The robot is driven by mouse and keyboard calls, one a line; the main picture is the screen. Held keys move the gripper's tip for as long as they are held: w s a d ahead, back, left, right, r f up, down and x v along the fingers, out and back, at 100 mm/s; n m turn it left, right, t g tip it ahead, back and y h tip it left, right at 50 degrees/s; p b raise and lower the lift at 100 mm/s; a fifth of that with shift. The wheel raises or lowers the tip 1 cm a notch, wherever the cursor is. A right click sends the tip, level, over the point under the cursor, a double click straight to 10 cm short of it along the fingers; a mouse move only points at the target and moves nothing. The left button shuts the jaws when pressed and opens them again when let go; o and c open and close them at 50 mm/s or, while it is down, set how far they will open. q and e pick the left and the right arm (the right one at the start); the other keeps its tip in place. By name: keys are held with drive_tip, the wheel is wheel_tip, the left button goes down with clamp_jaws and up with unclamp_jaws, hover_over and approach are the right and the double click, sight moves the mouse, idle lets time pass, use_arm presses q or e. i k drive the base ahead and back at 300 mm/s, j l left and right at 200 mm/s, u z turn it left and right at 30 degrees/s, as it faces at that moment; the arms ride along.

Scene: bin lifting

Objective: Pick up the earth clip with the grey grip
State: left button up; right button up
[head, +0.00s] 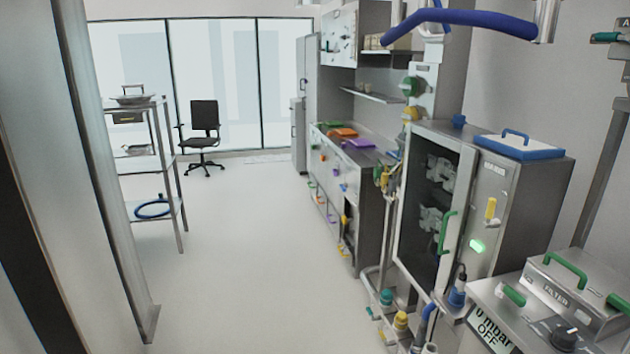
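I cannot make out an earth clip with a grey grip in the head view. Several small coloured fittings hang along the front of the counter (342,190), but they are too small to tell apart. Neither of my grippers is in view.
A steel cabinet (532,195) with a blue-rimmed lid on top stands at the right. A filter unit (575,302) with green handles is at the lower right. Pipes with coloured valves run beside the cabinet. A shelf rack (140,105) and a black chair (204,118) stand left. The middle floor is clear.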

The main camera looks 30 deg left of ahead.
sight(392, 186)
drive_tip(key=i+j+u, duration=0.15)
drive_tip(key=i, duration=0.3)
drive_tip(key=i+j+u, duration=0.2)
drive_tip(key=i, duration=0.25)
drive_tip(key=i+j+u, duration=0.15)
drive_tip(key=i, duration=0.35)
